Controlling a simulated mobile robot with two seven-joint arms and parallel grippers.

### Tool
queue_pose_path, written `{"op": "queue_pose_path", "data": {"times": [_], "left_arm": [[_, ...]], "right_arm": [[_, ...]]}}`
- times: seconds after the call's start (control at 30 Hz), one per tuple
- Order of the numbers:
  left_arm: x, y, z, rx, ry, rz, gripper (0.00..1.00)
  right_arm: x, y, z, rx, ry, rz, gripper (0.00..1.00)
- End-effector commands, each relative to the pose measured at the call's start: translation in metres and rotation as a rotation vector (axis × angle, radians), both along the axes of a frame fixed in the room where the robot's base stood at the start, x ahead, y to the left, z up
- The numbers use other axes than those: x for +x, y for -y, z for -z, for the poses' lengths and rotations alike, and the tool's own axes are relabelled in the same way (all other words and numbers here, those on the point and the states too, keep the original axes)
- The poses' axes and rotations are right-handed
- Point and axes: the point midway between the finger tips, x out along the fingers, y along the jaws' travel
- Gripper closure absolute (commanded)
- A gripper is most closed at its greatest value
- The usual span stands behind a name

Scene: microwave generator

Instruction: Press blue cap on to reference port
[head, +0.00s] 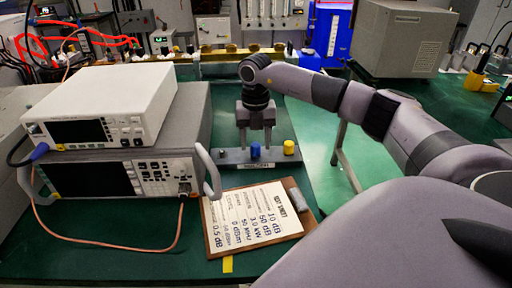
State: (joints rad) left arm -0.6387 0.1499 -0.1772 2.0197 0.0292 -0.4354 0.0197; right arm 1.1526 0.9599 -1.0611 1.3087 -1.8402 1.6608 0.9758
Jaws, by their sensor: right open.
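A blue cap (255,151) stands on a grey rack bar (236,160) with a small label on its front. My right gripper (256,140) points down over the rack, open, with one finger on each side just above or around the blue cap; I cannot tell whether they touch it. A white generator (104,105) sits on a larger grey instrument (120,178) at left. Connectors show on their fronts, but I cannot tell which is the reference port. My left gripper is not in view.
A yellow cap (289,147) and a small silver fitting (221,153) stand on the same rack. A clipboard (256,218) lies in front on the green bench. Cables loop from the instruments. A beige box (401,38) stands at back right.

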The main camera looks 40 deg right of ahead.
Motion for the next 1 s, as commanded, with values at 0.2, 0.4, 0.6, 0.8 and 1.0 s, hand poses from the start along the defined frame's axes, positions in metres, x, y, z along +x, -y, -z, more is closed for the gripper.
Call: {"op": "queue_pose_path", "data": {"times": [0.2, 0.4, 0.6, 0.8, 1.0], "left_arm": [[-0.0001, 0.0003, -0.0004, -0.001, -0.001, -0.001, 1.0], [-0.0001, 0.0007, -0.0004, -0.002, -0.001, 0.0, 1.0], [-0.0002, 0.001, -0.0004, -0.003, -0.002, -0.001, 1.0], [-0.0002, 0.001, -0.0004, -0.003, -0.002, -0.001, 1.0], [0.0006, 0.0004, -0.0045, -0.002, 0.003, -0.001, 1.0]], "right_arm": [[0.0001, 0.0, 0.0001, 0.0, 0.0, 0.0, 0.46], [0.0001, -0.0001, 0.0, 0.0, 0.0, 0.0, 0.98], [0.0001, -0.0001, -0.0001, 0.0, 0.0, 0.0, 1.0], [0.0001, 0.0001, -0.0002, 0.0, 0.0, 0.0, 1.0], [0.0001, 0.0001, -0.0033, 0.0, 0.0, 0.0, 1.0]]}}
